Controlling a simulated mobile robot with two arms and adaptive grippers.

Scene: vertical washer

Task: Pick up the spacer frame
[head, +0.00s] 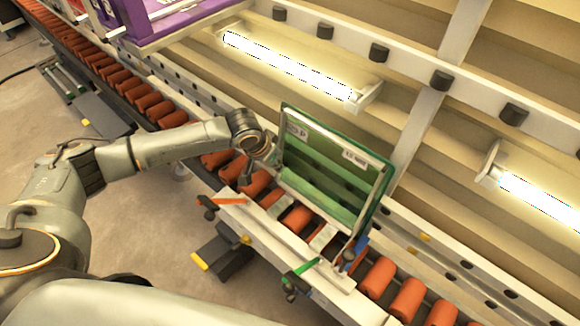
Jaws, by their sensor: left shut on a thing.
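The spacer frame (338,136) is a thin rectangular border around a green-tinted, see-through pane with small white labels near its top. It stands tilted over the orange rollers in the middle of the head view. My left gripper (270,158) is at the frame's left edge, shut on it. The fingertips are small and partly hidden, so the exact grip is hard to see. My right gripper is not in view.
A conveyor of orange rollers (380,277) runs diagonally from upper left to lower right. Lit tube lamps (290,66) sit on the machine wall behind. Orange-handled (229,201) and green-handled (301,270) clamps line the front rail. Open floor lies at lower left.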

